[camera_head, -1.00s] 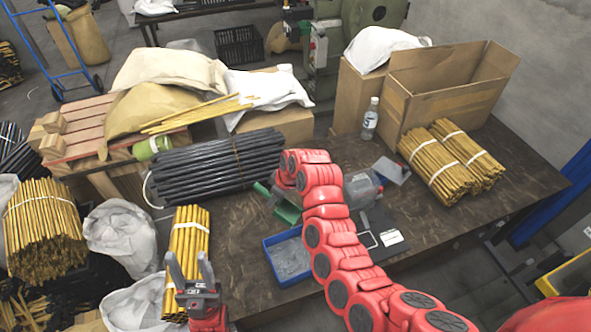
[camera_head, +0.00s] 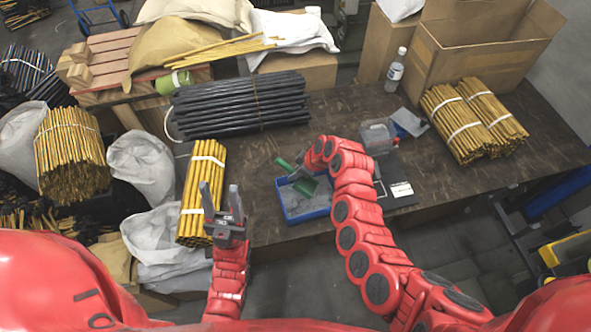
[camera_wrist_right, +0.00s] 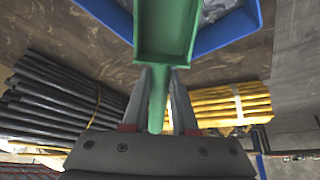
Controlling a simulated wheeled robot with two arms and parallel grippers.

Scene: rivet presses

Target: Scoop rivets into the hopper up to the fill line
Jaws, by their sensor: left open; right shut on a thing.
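My right gripper (camera_head: 296,178) is shut on the handle of a green scoop (camera_head: 308,187). The right wrist view shows the handle between its fingers (camera_wrist_right: 158,85) and the scoop's trough (camera_wrist_right: 167,30), which looks empty. The scoop is over the back part of a blue tray (camera_head: 318,212) holding small grey pieces, likely the rivets; the tray also shows in the wrist view (camera_wrist_right: 238,24). A clear container (camera_head: 378,134), possibly the hopper, stands right of my right forearm; its fill line cannot be made out. My left gripper (camera_head: 219,187) is open and empty beside a yellow rod bundle.
A black rod bundle (camera_head: 240,105) lies behind the tray. A yellow rod bundle (camera_head: 202,190) lies left of it. More yellow bundles (camera_head: 470,122), a bottle (camera_head: 396,70) and a cardboard box (camera_head: 470,55) stand at right.

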